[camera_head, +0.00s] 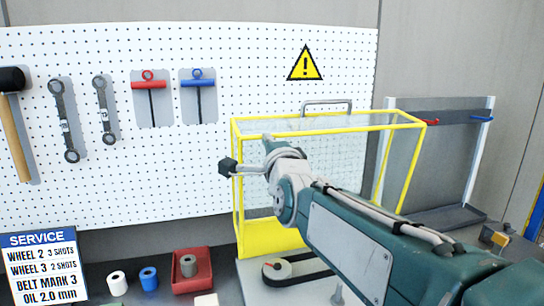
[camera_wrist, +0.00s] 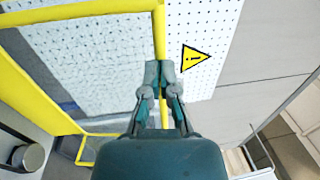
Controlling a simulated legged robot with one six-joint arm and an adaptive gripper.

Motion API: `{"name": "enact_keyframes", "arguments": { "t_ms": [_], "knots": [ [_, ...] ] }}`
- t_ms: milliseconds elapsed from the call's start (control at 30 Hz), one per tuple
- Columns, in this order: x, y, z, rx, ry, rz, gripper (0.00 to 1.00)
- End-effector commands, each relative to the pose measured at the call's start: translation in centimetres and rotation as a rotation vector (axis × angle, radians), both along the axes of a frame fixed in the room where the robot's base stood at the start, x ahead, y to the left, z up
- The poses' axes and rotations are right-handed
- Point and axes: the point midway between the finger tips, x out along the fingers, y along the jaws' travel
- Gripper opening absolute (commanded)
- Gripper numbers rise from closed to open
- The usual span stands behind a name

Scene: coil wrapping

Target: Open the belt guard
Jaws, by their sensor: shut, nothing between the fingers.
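The belt guard (camera_head: 330,124) is a yellow-framed box with clear panels and a grey handle (camera_head: 326,104) along its top back edge. A pulley with a dark belt (camera_head: 285,272) shows low at its front, partly behind my arm. My gripper (camera_head: 228,167) is at the guard's left side, beside the yellow left posts and below the top frame. In the wrist view, my gripper (camera_wrist: 160,70) is shut and empty, with its tips overlapping a yellow frame bar (camera_wrist: 159,30). I cannot tell whether they touch. My arm hides much of the guard's front and right side.
A white pegboard (camera_head: 210,60) with a hammer, wrenches and T-handle tools stands behind. A service sign (camera_head: 41,265), small rolls (camera_head: 148,279) and a red tray (camera_head: 192,285) are at the lower left. A grey rack (camera_head: 445,150) stands at the right. Space above the guard is clear.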

Motion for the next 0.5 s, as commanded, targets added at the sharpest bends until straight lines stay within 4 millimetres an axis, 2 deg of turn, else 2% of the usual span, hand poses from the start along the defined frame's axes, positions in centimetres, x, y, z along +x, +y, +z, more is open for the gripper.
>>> {"name": "enact_keyframes", "arguments": {
  "t_ms": [300,500],
  "knots": [
    [4.2,1.5,2.3,-0.013,0.046,0.005,0.00],
    [5.5,1.9,3.0,-0.014,0.045,0.006,0.00]
  ]
}}
